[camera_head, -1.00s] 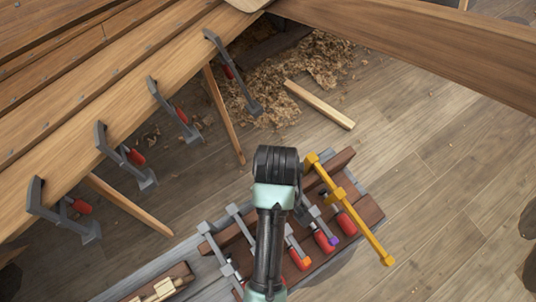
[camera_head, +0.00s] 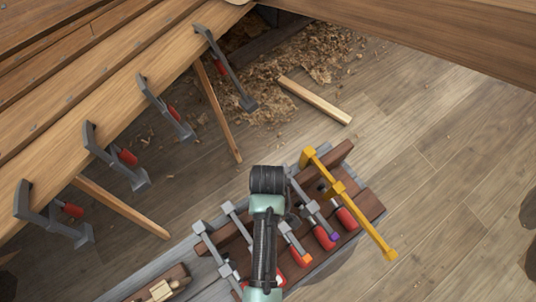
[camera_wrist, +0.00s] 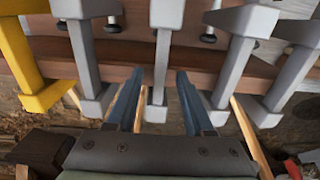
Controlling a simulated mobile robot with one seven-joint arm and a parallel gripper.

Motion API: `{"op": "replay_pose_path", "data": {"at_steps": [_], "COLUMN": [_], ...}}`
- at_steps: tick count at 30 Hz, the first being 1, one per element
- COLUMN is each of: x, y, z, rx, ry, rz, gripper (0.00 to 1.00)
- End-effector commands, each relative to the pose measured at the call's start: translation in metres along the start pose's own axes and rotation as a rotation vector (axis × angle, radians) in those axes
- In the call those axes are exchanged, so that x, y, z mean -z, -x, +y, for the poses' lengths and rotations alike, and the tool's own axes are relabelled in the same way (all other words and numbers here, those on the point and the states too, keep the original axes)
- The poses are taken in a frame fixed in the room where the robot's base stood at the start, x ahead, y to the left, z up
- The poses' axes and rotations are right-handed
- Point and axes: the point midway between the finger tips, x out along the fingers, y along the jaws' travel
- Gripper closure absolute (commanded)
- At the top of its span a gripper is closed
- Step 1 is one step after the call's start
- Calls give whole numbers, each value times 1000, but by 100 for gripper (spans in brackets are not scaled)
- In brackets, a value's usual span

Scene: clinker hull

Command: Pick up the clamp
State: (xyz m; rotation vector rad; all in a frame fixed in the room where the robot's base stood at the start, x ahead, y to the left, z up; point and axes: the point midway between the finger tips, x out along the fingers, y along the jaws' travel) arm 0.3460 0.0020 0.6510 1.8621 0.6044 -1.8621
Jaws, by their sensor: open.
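Several grey bar clamps with red handles and one yellow clamp (camera_head: 347,203) hang across a brown wooden rack (camera_head: 370,206). In the head view, one grey clamp (camera_head: 312,207) shows just right of my wrist. In the wrist view, my gripper (camera_wrist: 157,80) is open, with its two blue fingers on either side of a middle grey clamp (camera_wrist: 161,62). I cannot tell whether a finger touches it. The yellow clamp is at the left of that view (camera_wrist: 22,58). My arm hides part of the rack and my fingertips in the head view.
The planked hull (camera_head: 95,85) fills the upper left, with several grey clamps (camera_head: 165,107) on its edge. Wooden props (camera_head: 217,112) slant to the floor. A loose board (camera_head: 315,101) lies by wood shavings (camera_head: 285,65). The floor at the right is clear.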

Motion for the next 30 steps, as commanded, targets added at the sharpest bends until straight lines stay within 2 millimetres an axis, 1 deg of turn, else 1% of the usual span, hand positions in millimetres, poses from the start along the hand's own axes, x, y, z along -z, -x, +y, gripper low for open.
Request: {"op": "replay_pose_path", "data": {"at_steps": [4,5,6,8,9,13,30], "x": [0,0,0,0,0,0,0], "y": [1,1,1,1,1,1,1], "z": [0,0,0,0,0,0,0], "rx": [0,0,0,0,0,0,0], "ry": [0,0,0,0,0,0,0], "rz": [0,0,0,0,0,0,0], "gripper": [48,51,58,69,76,100,100]}}
